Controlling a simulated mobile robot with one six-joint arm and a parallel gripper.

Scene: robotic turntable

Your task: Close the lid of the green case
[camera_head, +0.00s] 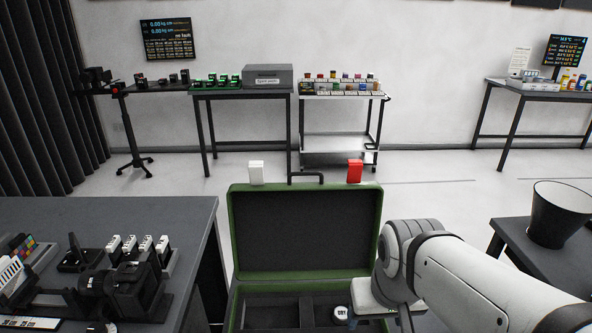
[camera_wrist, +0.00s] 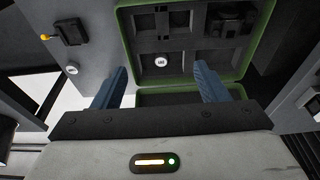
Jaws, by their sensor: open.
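The green case (camera_head: 236,300) stands open at the bottom centre of the head view. Its lid (camera_head: 305,232) is raised about upright, dark inside with a green rim. A white latch (camera_head: 256,172), a red latch (camera_head: 355,171) and a dark handle show along the lid's top edge. In the wrist view the case's green rim (camera_wrist: 128,50) surrounds dark compartments, with a round white "DRY" piece (camera_wrist: 161,61) and a black item (camera_wrist: 232,22) inside. My gripper (camera_wrist: 160,70) is open, its two blue fingers apart with nothing seen between them. Its fingers do not show clearly in the head view.
A dark table (camera_head: 160,207) with camera gear stands at left. A black bin (camera_head: 560,213) stands on a table at right. Against the back wall are a bench with a grey box (camera_head: 268,76) and a cart (camera_head: 337,141) with small bottles. Floor behind the lid is clear.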

